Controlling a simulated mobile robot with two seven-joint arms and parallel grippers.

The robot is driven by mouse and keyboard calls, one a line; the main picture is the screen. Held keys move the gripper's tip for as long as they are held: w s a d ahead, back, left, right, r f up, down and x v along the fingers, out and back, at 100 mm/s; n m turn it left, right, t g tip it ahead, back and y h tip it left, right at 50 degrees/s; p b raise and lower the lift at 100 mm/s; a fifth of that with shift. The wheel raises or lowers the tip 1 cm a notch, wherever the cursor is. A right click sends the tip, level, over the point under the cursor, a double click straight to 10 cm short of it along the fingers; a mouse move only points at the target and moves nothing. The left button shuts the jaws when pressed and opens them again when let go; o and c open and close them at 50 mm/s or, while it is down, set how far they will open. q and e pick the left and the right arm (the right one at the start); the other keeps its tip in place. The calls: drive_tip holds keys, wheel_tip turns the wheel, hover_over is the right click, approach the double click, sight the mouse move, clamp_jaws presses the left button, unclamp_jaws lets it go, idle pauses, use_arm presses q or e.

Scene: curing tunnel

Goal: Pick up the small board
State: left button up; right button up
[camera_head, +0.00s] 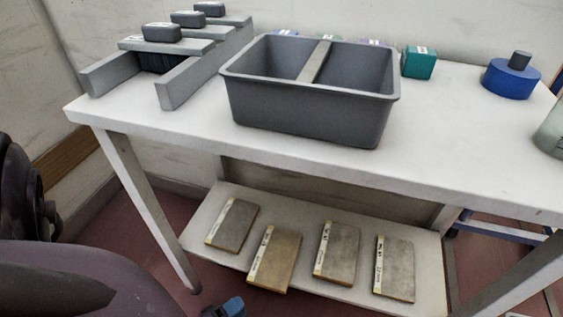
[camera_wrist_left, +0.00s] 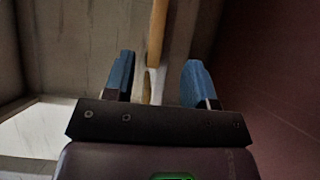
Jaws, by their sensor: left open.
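Several flat boards with pale label strips lie on the lower shelf (camera_head: 205,243) in the head view: a grey-brown one at the left (camera_head: 236,226), a tanner one beside it (camera_head: 277,260), then two greyish ones (camera_head: 340,252) (camera_head: 397,268). They look close in size, and I cannot read the labels, so I cannot tell which is the small board. My left gripper (camera_head: 230,307) shows only a blue fingertip at the bottom edge, in front of the shelf. In the left wrist view, its blue fingers (camera_wrist_left: 157,82) are apart with nothing held between them. My right gripper is not in view.
On the tabletop (camera_head: 180,120) stand a grey two-compartment bin (camera_head: 300,112), a grey stepped structure with dark blocks (camera_head: 180,90), a teal box (camera_head: 419,63) and a blue round object (camera_head: 511,79). The tabletop overhangs the shelf; a table leg (camera_head: 150,205) stands left of it.

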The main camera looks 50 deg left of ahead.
sight(266, 287)
use_arm(q)
drive_tip(key=w, duration=0.7)
drive_tip(key=w+b, duration=0.1)
drive_tip(key=w, duration=0.2)
drive_tip(key=shift+w+d+r, duration=0.1)
drive_tip(key=shift+w+d, duration=0.05)
drive_tip(key=shift+d, duration=0.15)
clamp_jaws()
